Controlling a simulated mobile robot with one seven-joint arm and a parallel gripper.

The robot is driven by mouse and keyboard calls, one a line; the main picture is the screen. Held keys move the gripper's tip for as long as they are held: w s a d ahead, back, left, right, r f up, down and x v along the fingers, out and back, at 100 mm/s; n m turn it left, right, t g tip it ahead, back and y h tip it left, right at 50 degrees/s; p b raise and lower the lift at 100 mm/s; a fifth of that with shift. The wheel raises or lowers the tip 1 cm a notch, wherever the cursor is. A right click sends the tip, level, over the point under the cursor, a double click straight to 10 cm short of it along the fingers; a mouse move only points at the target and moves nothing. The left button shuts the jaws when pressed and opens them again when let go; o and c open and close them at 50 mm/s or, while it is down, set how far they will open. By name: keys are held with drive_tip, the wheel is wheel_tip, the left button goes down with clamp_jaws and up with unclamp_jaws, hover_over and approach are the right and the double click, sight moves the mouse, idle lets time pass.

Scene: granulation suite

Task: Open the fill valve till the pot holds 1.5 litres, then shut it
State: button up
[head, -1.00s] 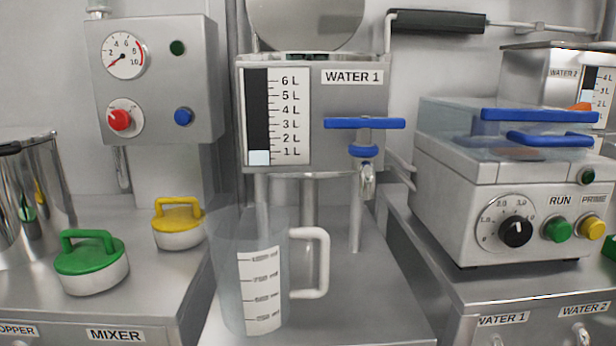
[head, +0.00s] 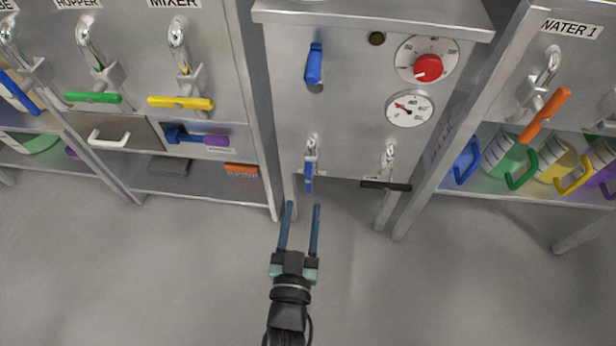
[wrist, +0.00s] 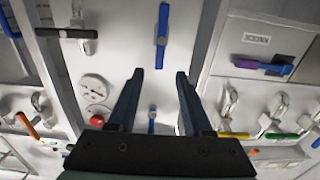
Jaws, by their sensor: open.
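In the head view, a steel cabinet front carries a blue upright lever (head: 314,62) at its upper left. A tap with a blue handle (head: 309,177) hangs below it, handle pointing down. A tap with a black crosswise handle (head: 386,186) is to its right. My gripper (head: 300,207) is open and empty, its fingertips just below the blue tap handle in the picture. In the wrist view, the blue tap handle (wrist: 161,38) lies beyond the gap between my fingertips (wrist: 160,73), apart from them. No label marks the fill valve here. No pot or level scale shows.
The cabinet has a red knob (head: 428,67) and a dial gauge (head: 409,108). Left are taps with green (head: 93,98) and yellow (head: 181,103) handles. Right, an orange-handled tap (head: 545,115) sits above a shelf of coloured-handled jugs. The floor around my gripper is clear.

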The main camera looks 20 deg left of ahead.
sight(308, 174)
drive_tip(key=b+x, duration=0.2)
drive_tip(key=x, duration=0.8)
drive_tip(key=shift+w, duration=0.25)
drive_tip(key=shift+c, duration=0.3)
drive_tip(key=shift+f, duration=0.1)
clamp_jaws()
